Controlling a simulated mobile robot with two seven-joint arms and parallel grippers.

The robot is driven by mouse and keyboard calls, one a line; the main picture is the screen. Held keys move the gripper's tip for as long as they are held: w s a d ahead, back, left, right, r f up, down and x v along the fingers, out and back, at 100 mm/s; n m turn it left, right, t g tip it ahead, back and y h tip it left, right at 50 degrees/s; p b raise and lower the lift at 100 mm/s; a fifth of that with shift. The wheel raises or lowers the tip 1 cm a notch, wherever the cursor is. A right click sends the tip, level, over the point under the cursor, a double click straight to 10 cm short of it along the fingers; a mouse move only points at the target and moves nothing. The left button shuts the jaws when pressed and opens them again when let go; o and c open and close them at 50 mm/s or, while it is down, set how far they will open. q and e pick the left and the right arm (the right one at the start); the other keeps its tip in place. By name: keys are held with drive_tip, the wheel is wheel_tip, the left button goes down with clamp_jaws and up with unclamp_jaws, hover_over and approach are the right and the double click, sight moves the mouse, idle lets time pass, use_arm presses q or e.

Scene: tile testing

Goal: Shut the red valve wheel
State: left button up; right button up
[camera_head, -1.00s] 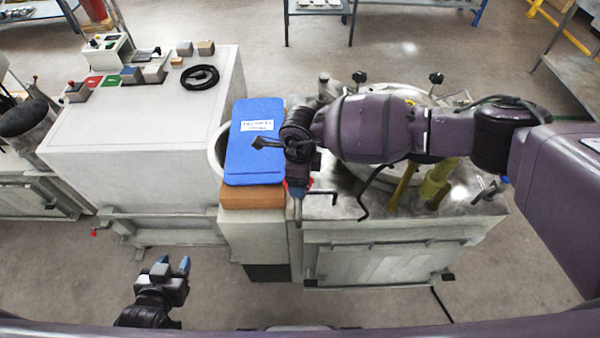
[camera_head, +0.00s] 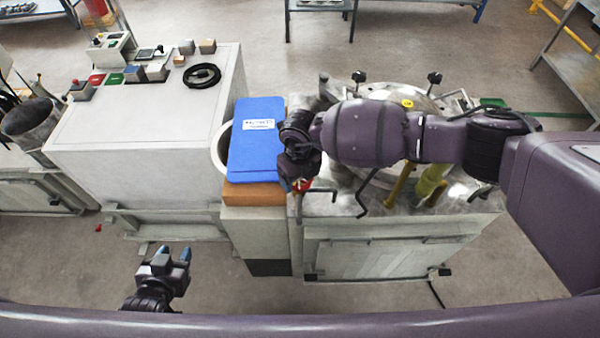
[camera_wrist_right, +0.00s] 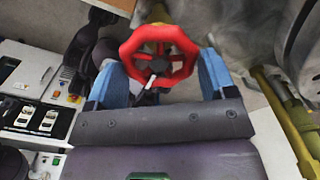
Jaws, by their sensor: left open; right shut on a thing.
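The red valve wheel (camera_wrist_right: 158,57) shows in the right wrist view, a ring with spokes and a dark hub. The two blue fingers of my right gripper (camera_wrist_right: 160,82) are on either side of it, shut on its rim. In the head view only a small red part of the wheel (camera_head: 302,185) shows at the front left of the steel-topped bench, below my right gripper (camera_head: 298,180); my wrist hides the rest. My left gripper (camera_head: 174,254) is open and empty, low over the floor, well apart from the wheel.
A blue folder (camera_head: 256,150) lies on a brown block (camera_head: 254,194) just left of the wheel. A white cabinet (camera_head: 140,130) with switches and a black cable coil (camera_head: 202,76) stands further left. Bent rods and yellow pipes (camera_head: 432,180) rise right of the wheel.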

drive_tip(key=shift+m, duration=0.3)
drive_tip(key=o, duration=0.9)
drive_tip(key=shift+r, duration=0.1)
wheel_tip(320, 180, up, 11)
drive_tip(key=shift+f, duration=0.15)
idle(0.5)
